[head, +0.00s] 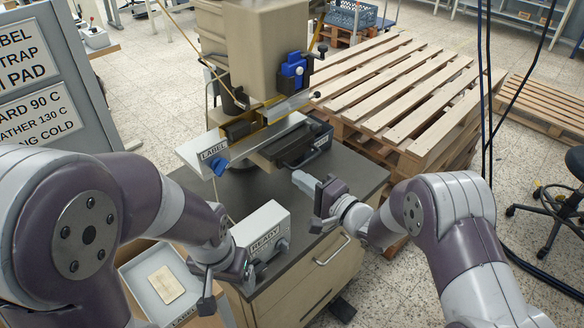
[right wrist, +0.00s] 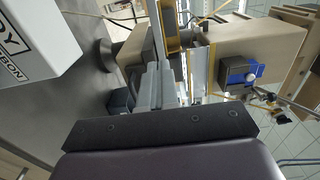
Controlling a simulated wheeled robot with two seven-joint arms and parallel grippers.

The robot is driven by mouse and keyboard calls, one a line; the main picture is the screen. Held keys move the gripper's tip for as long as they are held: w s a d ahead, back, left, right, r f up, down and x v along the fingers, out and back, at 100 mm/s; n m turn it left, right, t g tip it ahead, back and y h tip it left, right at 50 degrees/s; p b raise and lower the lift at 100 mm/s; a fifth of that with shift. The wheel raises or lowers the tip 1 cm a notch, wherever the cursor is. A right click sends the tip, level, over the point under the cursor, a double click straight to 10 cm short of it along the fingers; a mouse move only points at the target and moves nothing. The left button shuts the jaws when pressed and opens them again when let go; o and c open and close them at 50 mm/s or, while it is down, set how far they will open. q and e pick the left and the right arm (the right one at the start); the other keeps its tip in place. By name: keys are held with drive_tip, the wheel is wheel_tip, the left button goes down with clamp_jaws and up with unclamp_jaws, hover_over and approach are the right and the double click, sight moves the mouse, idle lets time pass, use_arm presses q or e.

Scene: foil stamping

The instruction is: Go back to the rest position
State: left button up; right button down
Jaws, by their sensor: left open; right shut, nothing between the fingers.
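My right gripper (head: 304,183) is shut and empty, held above the right front part of the dark cabinet top (head: 345,165). Its closed grey fingers also show in the right wrist view (right wrist: 155,86). They point toward the stamping press (head: 262,50) and are apart from it. My left gripper (head: 226,284) hangs low in front of the cabinet, by the white READY box (head: 262,232). Its fingers are apart with nothing seen between them, and the arm hides part of it.
A white label tray (head: 135,268) holding a tan piece (head: 167,284) sits below my left arm. A wooden pallet stack (head: 400,85) stands behind right. A grey sign board (head: 55,75) is at left. A black stool (head: 560,215) and hanging cables are at right.

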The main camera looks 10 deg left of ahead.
drive_tip(key=s+d+f+n+g+h, duration=0.2)
drive_tip(key=d+f+n+h, duration=0.3)
drive_tip(key=d+f+h, duration=0.5)
drive_tip(key=s+d+f+n+g+h+p, duration=0.1)
drive_tip(key=s+d+n+g+h, duration=0.15)
drive_tip(key=s+d, duration=0.35)
drive_tip(key=s+d+r+g, duration=0.1)
drive_tip(key=s+d+r, duration=0.2)
drive_tip(key=s, duration=0.2)
drive_tip(key=s+d+r+g+h+p, duration=0.1)
drive_tip(key=s+d+r+g, duration=0.1)
drive_tip(key=s, duration=0.4)
drive_tip(key=s+d+r+g+h, duration=0.1)
drive_tip(key=s+d+r, duration=0.3)
drive_tip(key=s, duration=0.1)
drive_tip(key=shift+s+d+r+g+p, duration=0.2)
drive_tip(key=shift+s+r+g+p, duration=0.05)
drive_tip(key=shift+r+g+p, duration=0.15)
